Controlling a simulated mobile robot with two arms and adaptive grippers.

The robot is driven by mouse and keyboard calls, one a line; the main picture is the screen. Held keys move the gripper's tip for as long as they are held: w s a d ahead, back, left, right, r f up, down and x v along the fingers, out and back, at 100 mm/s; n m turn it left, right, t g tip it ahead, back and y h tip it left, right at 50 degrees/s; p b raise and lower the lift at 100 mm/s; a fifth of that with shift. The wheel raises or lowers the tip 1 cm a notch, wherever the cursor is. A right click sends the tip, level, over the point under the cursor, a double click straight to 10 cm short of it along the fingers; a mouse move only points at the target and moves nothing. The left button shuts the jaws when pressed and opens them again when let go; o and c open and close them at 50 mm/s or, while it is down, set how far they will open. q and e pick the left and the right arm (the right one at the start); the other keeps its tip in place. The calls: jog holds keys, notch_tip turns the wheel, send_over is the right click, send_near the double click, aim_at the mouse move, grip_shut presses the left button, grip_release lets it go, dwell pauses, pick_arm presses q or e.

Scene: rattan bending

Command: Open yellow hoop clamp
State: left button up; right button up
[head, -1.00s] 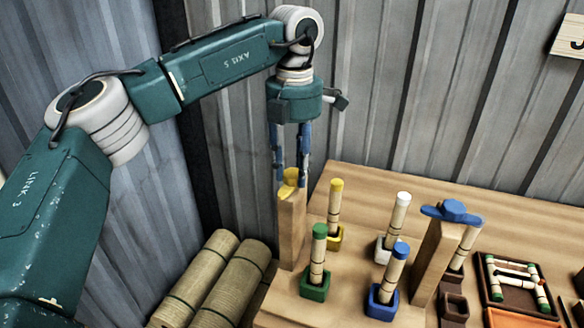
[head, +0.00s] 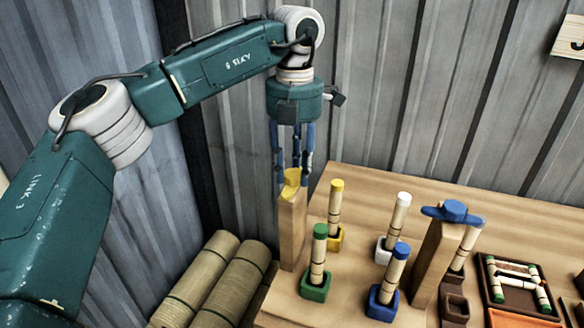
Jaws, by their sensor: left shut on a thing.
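The yellow hoop clamp (head: 292,178) sits on top of an upright wooden post (head: 292,232) at the left end of the workbench. My left gripper (head: 291,176) points straight down over it. Its blue fingers are shut on the yellow clamp and partly hide it. A matching blue clamp (head: 452,212) sits on a second wooden post (head: 436,262) to the right. My right gripper is not in view.
Capped rattan sticks stand in coloured holders: yellow (head: 336,208), green (head: 318,262), white (head: 396,222) and blue (head: 390,280). A brown tray (head: 487,270) with a small frame lies at right. Rattan bundles (head: 210,285) lie left of the bench. A metal wall stands behind.

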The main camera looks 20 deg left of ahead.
aim_at(298, 172)
pick_arm(q)
jog(key=o, duration=0.9)
jog(key=shift+w+d+r, duration=0.15)
jog(key=shift+w+r, duration=0.05)
jog(key=shift+w, duration=0.05)
jog(key=shift+o, duration=1.1)
jog(key=shift+w+d+f, duration=0.1)
jog(key=shift+w+d, duration=0.05)
jog(key=shift+r, duration=0.2)
notch_tip(298, 172, up, 12)
jog(key=shift+f, duration=0.25)
jog(key=shift+f, duration=0.1)
